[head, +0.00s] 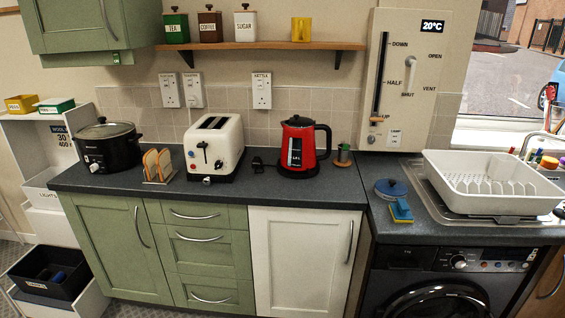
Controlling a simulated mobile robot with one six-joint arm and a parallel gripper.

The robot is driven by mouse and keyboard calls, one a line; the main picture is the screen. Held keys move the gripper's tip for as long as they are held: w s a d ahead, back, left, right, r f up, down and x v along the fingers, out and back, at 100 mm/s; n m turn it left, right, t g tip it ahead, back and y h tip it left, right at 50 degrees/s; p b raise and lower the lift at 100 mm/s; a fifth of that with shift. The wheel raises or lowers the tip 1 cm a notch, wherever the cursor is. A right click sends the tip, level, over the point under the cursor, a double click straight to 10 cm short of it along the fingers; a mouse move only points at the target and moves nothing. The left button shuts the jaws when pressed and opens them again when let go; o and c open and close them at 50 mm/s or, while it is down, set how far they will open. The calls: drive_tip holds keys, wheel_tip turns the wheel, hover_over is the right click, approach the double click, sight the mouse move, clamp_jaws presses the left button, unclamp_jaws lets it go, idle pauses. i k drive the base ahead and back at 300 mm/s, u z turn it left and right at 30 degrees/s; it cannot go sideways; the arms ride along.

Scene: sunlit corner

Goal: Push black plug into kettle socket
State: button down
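A small black plug (257,165) lies on the dark worktop between the white toaster (213,146) and the red kettle (301,147). The kettle socket (261,91) is a white wall plate labelled KETTLE on the tiles above the plug. No plug shows in it. The plug's pins are too small to make out, and any cord is hard to tell from the dark worktop. My gripper is not in view.
Two more wall sockets (169,91) are left of the kettle socket; the right one seems to hold a white plug (194,97). A shelf (270,46) with canisters runs above. A black slow cooker (108,147) and toast rack (158,167) stand left. Worktop in front of the kettle is clear.

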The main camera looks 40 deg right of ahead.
sight(257, 162)
drive_tip(key=u, duration=0.65)
drive_tip(key=k, duration=0.1)
drive_tip(key=z, duration=1.85)
drive_tip(key=k, duration=0.9)
drive_tip(key=u, duration=0.15)
drive_tip(key=i, duration=0.65)
